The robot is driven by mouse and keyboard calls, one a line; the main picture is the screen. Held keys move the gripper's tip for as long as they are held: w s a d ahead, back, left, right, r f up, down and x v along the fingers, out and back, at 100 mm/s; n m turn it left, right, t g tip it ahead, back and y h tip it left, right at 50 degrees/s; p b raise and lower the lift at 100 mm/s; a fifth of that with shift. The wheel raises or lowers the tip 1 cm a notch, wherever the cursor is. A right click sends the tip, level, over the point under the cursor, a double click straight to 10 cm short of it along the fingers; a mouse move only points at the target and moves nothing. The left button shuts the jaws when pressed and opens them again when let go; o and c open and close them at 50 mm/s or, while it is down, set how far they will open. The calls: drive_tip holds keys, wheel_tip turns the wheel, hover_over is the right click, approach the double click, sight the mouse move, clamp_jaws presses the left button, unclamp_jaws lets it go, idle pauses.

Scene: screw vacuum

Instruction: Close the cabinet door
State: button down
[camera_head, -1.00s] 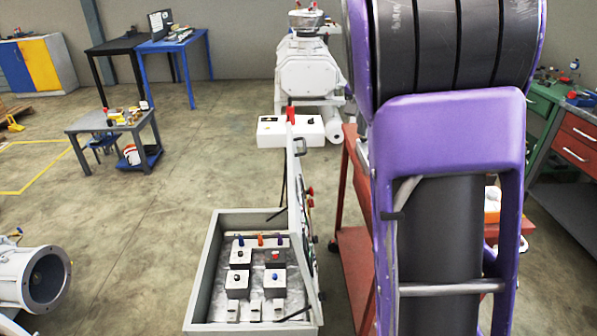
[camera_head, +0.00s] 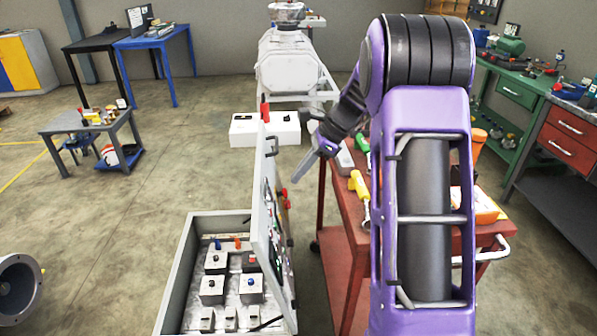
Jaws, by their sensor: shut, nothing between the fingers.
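My gripper (camera_head: 302,176) reaches down and left from my purple arm, just right of the door's upper part. It appears shut and empty. A small gap shows between it and the door in this view; I cannot tell the depth between them.
A red cart (camera_head: 345,225) with tools stands right of the door, partly behind my arm. A white machine (camera_head: 290,65) and a white box (camera_head: 265,129) stand behind.

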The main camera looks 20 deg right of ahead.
sight(261, 204)
drive_tip(key=a+f, duration=0.3)
drive_tip(key=w+a+f+b, duration=0.1)
drive_tip(key=a+f, duration=0.2)
drive_tip(key=shift+w+a, duration=0.15)
drive_tip(key=shift+a, duration=0.15)
drive_tip(key=shift+w+a+f, duration=0.1)
drive_tip(key=shift+a, duration=0.3)
